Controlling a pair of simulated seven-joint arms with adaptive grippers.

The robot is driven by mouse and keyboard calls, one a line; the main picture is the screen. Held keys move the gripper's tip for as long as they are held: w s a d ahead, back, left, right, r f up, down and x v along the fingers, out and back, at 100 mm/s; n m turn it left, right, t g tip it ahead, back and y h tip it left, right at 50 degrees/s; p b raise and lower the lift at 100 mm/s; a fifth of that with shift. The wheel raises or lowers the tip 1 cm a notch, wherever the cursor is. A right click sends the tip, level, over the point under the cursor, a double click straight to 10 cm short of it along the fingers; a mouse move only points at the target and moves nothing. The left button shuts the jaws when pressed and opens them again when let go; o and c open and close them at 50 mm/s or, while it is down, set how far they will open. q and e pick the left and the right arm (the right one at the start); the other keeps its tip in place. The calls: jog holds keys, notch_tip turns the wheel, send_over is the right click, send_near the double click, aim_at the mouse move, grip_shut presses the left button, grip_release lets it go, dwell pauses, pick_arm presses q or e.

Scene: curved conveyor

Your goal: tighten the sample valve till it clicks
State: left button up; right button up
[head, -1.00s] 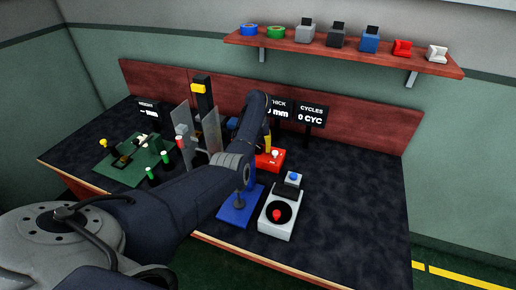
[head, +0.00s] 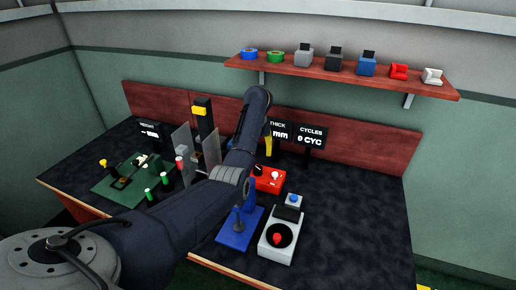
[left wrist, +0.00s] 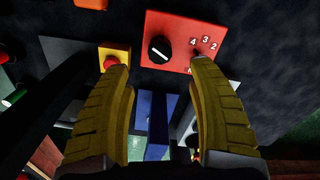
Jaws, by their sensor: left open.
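Which part is the sample valve I cannot tell for sure. A red box (head: 270,181) at mid-bench carries a black round knob (head: 259,170) and a pale knob (head: 275,175). In the left wrist view the red box (left wrist: 185,20) shows the black knob (left wrist: 159,49) with a white mark, and the digits 4, 3, 2 beside a smaller part at right. My right gripper is out of view.
A blue stand (head: 240,230) and a grey unit with a red knob (head: 276,239) stand in front. A green board (head: 117,184) with several small parts lies at left. Two display signs (head: 311,135) stand behind. The bench's right side is clear.

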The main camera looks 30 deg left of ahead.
pick_arm(q)
jog(key=shift+r, duration=0.85)
